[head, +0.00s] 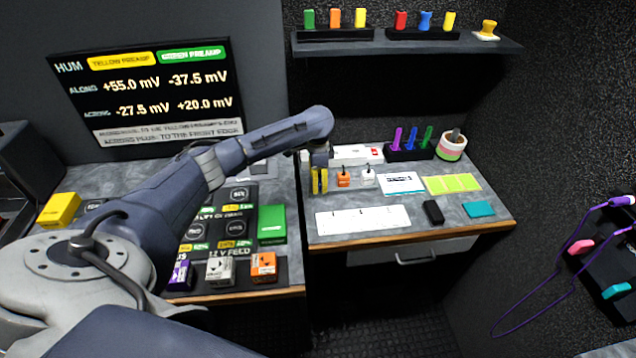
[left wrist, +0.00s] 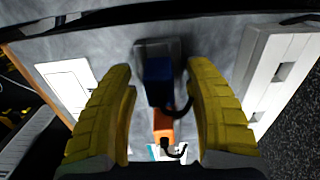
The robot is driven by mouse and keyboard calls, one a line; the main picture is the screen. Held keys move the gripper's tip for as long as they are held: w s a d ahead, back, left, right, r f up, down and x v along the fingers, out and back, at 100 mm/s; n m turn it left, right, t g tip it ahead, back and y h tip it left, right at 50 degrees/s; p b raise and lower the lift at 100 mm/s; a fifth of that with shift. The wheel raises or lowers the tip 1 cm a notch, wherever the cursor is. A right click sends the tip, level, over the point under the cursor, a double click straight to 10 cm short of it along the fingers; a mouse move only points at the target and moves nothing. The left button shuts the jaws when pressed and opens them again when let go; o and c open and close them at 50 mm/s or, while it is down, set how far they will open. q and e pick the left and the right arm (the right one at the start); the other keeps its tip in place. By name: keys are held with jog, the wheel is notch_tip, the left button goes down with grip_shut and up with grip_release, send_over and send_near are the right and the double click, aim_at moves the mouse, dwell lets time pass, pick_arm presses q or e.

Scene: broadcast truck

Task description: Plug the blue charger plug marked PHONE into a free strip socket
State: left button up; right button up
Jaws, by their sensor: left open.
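My left gripper (head: 319,182) is over the right-hand desk, pointing down, with its yellow fingers apart. In the left wrist view a dark blue plug (left wrist: 158,80) with a dark cord is between the open fingers, with a gap on each side. No marking on it is readable, and the gripper hides it in the head view. The white power strip (head: 352,154) lies behind the gripper at the back of the desk. The strip (left wrist: 282,65) shows grey sockets at the right of the wrist view. My right gripper is not in view.
An orange plug (head: 344,180) and a white plug (head: 368,176) stand right of the gripper. A white panel (head: 362,220) lies along the desk's front. A black item (head: 433,212) and a teal pad (head: 479,209) lie further right. A shelf (head: 400,43) hangs above.

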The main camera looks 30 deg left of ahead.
pick_arm(q)
jog(key=shift+c, duration=0.3)
grip_shut()
jog(key=shift+r, duration=0.15)
